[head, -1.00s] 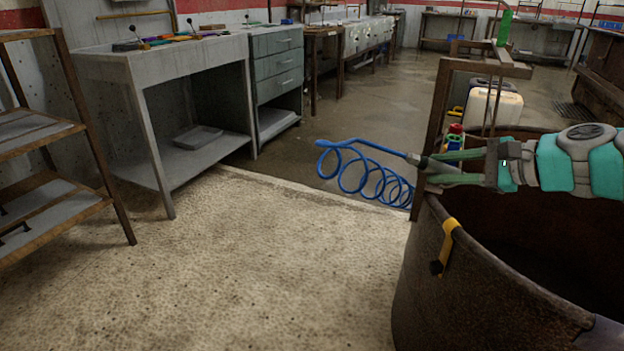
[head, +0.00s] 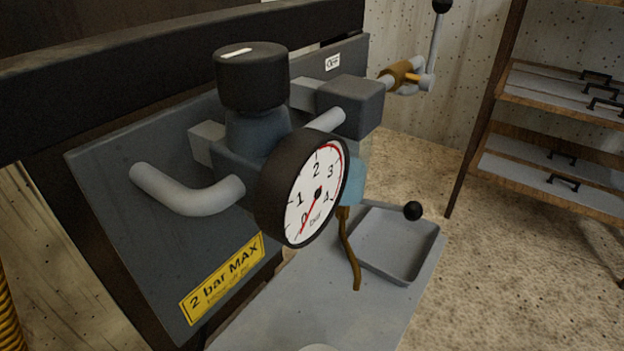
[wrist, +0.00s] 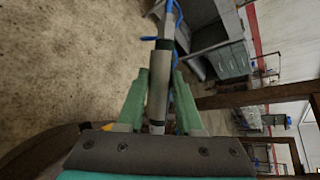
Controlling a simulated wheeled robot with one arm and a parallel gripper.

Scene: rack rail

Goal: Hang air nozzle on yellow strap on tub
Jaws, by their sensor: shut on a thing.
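In the wrist view my gripper (wrist: 160,100) has green fingers shut on the air nozzle (wrist: 159,88), a grey and black tube between them. A blue hose (wrist: 177,20) runs from its far end. A dark brown curved edge at the lower left looks like the tub (wrist: 42,150). A small yellow patch (wrist: 107,127) beside the left finger may be the yellow strap, but it is mostly hidden. The nozzle's near end is hidden by the gripper body. The head view shows no gripper, nozzle, strap or tub.
The head view shows a round pressure gauge (head: 312,192), its needle near 0, on a grey panel with a "2 bar MAX" label (head: 222,278). A lever valve (head: 405,75), a grey tray (head: 397,243) and a shelf rack (head: 550,145) stand beyond. The wrist view shows drawers (wrist: 230,60) and open floor.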

